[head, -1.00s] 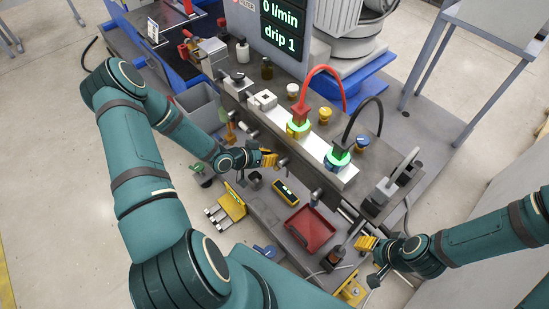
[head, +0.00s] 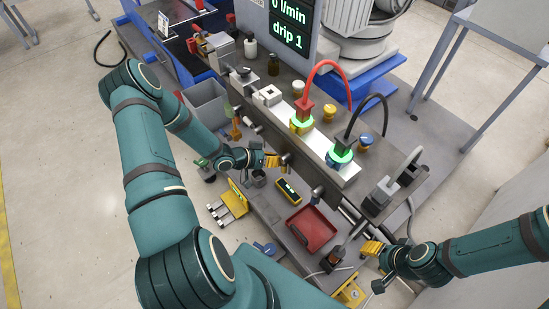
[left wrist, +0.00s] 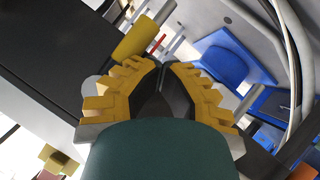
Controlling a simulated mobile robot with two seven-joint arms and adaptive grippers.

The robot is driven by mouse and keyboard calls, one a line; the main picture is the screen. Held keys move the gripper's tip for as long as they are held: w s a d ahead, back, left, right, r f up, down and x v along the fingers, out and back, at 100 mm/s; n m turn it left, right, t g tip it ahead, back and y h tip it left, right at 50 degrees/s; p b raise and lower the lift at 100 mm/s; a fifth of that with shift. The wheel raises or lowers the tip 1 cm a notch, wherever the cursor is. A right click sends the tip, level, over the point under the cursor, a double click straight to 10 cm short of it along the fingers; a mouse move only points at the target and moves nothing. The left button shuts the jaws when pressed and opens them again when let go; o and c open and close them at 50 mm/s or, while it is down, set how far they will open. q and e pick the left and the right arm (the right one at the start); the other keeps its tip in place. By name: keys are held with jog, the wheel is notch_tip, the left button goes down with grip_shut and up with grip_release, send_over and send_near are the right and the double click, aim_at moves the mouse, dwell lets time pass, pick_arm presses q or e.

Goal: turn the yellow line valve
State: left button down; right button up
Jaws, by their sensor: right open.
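A red hose (head: 323,69) runs into a yellow-ringed port (head: 301,123) with a green glow, and a yellow cap (head: 329,112) stands behind it. Dark knobs stick out along the bench front, one (head: 287,160) just right of my left gripper (head: 273,160). In the left wrist view a yellow cylinder (left wrist: 135,38) lies just beyond the fingertips, to the left; I cannot tell if it is the valve handle. My left gripper (left wrist: 162,66) has its tips together with nothing seen between them. My right gripper (head: 371,248) is open and empty by the bench's right front.
A black hose (head: 369,103) runs to a blue-ringed port (head: 341,157). A red tray (head: 312,230), a yellow meter (head: 287,191) and a small dark bottle (head: 336,257) sit on the lower shelf. A grey bin (head: 205,103) stands at left. A display reads 0 l/min, drip 1.

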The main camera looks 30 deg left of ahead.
pick_arm(q)
jog(key=shift+s+d+f, duration=0.1)
jog(key=shift+d+f, duration=0.05)
jog(key=shift+d, duration=0.15)
jog(key=v, duration=1.2)
jog(key=shift+a, duration=0.2)
